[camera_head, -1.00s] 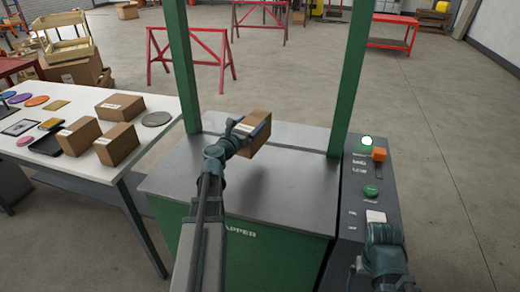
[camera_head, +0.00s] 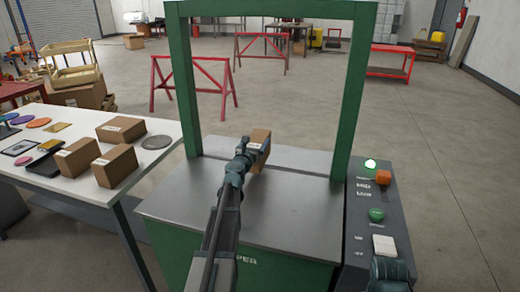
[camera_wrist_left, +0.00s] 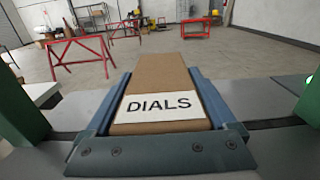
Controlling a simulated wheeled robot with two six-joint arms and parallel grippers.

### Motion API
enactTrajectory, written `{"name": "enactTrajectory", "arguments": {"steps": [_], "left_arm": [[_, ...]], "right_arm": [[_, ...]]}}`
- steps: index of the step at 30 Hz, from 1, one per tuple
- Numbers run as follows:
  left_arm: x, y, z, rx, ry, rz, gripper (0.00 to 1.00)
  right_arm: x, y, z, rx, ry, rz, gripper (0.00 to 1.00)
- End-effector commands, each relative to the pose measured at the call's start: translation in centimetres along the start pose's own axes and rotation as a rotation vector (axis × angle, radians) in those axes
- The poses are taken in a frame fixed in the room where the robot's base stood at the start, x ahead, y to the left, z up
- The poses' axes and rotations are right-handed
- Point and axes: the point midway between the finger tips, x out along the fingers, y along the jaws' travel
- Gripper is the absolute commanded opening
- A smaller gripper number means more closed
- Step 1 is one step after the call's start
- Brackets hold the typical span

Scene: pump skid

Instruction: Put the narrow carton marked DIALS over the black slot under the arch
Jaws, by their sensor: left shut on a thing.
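The brown narrow carton (camera_head: 262,137) is in my left gripper (camera_head: 254,150), between the green posts of the arch (camera_head: 275,10). In the left wrist view its white label reads DIALS and the carton (camera_wrist_left: 160,75) points away from me. The blue-grey fingers of my left gripper (camera_wrist_left: 160,112) close on both its sides. The black slot (camera_head: 310,174) is a thin dark line across the grey top under the arch. In the wrist view the slot (camera_wrist_left: 275,123) shows on both sides of the carton. The carton hides its middle; the height gap is unclear. My right gripper (camera_head: 390,273) is cut off at the bottom edge.
A control panel (camera_head: 378,215) with an orange knob, a green button and a white switch stands at the right. A white table (camera_head: 60,190) at the left bears several cartons and coloured discs. The grey machine top (camera_head: 290,215) is otherwise clear. Red trestles (camera_head: 190,72) stand behind.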

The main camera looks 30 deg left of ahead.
Motion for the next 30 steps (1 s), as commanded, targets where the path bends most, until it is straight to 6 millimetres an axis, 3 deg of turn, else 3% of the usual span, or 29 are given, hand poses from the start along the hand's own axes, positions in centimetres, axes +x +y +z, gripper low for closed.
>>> {"name": "enactTrajectory", "arguments": {"steps": [1,3,7,14,24,30], "left_arm": [[1.4,-0.1,-0.2,0.000,0.000,0.000,0.03],[2.4,-0.3,-0.2,0.000,0.000,0.000,0.03],[3.4,-0.6,-0.3,0.000,0.000,0.000,0.03],[3.5,-0.6,-0.5,0.000,0.000,0.001,0.03],[3.5,-0.6,-3.9,0.000,0.000,0.001,0.03],[3.5,-0.6,-3.8,0.000,0.000,0.001,0.03]], "right_arm": [[0.2,0.0,0.0,0.000,0.000,0.000,0.95],[0.3,0.0,0.0,0.000,0.000,0.000,0.95],[0.3,0.0,0.0,0.000,0.000,0.000,0.95],[0.5,0.0,0.0,0.000,0.000,0.000,0.95],[3.8,-0.4,-0.2,0.000,0.000,0.000,0.95],[3.8,-0.4,-0.2,0.000,0.000,0.000,0.95]]}}
